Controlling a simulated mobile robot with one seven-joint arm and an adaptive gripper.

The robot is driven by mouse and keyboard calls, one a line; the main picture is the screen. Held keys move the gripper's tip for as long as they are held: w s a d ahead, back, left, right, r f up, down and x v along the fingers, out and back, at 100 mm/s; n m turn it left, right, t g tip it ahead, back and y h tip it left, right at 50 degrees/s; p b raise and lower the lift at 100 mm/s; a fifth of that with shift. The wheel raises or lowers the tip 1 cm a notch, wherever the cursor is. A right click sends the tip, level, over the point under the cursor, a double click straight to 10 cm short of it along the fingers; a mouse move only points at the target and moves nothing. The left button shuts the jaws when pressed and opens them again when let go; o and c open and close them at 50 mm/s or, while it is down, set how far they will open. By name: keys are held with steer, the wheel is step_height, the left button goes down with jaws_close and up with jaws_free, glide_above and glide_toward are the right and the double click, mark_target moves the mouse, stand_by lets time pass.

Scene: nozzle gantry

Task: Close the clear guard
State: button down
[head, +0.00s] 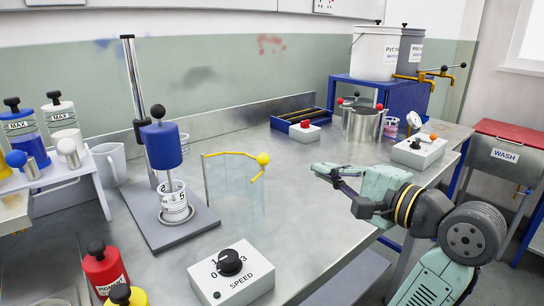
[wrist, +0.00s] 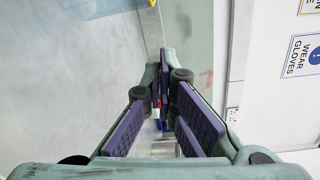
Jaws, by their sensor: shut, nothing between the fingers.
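The clear guard (head: 232,195) is a see-through upright panel with a yellow top edge and a yellow ball knob (head: 263,159). It stands to the right of the mixer stand (head: 172,219), swung out from it, so the stand's front is uncovered. In the wrist view, the finger pads of my gripper (wrist: 165,62) meet at the tips; a small yellow piece at the top edge is too cropped to identify.
A white speed box (head: 232,275) with a black dial sits in front of the guard. Red and yellow bottles (head: 104,268) stand at the front left. A steel pot (head: 363,124) and a white switch box (head: 418,151) stand behind my arm. The bench between guard and gripper is clear.

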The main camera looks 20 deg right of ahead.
steer(key=r+p+x, duration=0.1)
steer(key=x, duration=0.9)
steer(key=shift+s+a+p, duration=0.5)
steer(key=shift+s+a, duration=0.9)
steer(key=shift+a, duration=0.1)
steer(key=shift+a, duration=0.1)
